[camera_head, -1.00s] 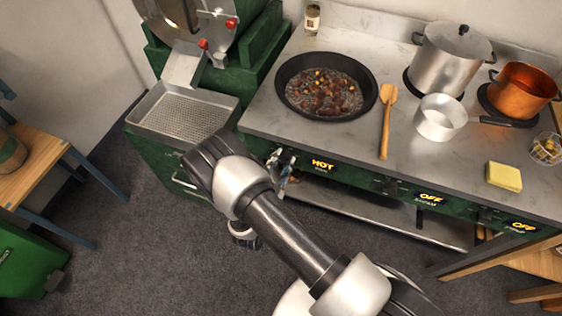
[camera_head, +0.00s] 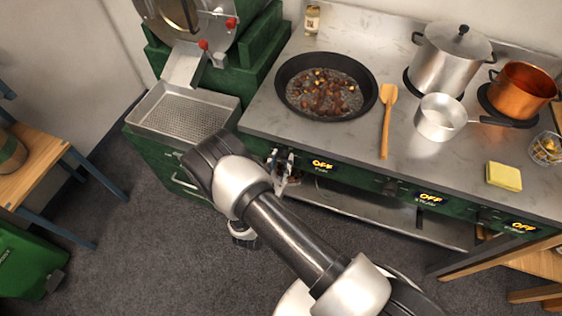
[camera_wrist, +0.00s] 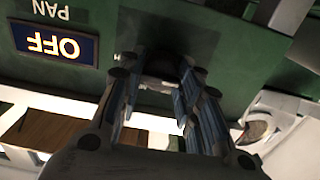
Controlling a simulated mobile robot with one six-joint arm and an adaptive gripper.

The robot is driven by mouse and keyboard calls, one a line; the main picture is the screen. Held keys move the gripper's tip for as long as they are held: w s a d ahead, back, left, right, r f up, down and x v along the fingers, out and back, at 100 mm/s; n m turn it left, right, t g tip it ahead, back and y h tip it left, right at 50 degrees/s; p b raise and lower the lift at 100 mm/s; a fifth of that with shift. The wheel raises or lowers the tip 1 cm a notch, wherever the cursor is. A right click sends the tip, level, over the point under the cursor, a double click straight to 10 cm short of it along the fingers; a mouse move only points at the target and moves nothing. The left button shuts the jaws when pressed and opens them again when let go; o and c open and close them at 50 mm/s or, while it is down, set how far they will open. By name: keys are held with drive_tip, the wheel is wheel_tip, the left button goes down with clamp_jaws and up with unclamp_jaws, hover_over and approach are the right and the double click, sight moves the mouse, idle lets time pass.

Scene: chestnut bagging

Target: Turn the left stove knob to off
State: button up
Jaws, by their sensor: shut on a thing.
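The left stove knob is on the green stove front, just left of the left display (camera_head: 321,164), which reads OFF. My gripper (camera_head: 281,168) is at the knob and mostly hides it in the head view. In the wrist view my gripper (camera_wrist: 160,85) has its two fingers on either side of the dark knob (camera_wrist: 160,68), shut on it. The same display (camera_wrist: 55,42) appears upside down there, reading OFF and PAN.
A black pan (camera_head: 326,86) of chestnuts sits above the left knob. A wooden spatula (camera_head: 386,122), a small saucepan (camera_head: 440,118), a steel pot (camera_head: 450,60) and a yellow sponge (camera_head: 504,176) stand on the stove top. The middle display (camera_head: 431,198) and right display (camera_head: 524,227) read OFF.

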idle(0.3)
drive_tip(key=o, duration=1.1)
drive_tip(key=v, duration=1.2)
drive_tip(key=shift+r, duration=0.1)
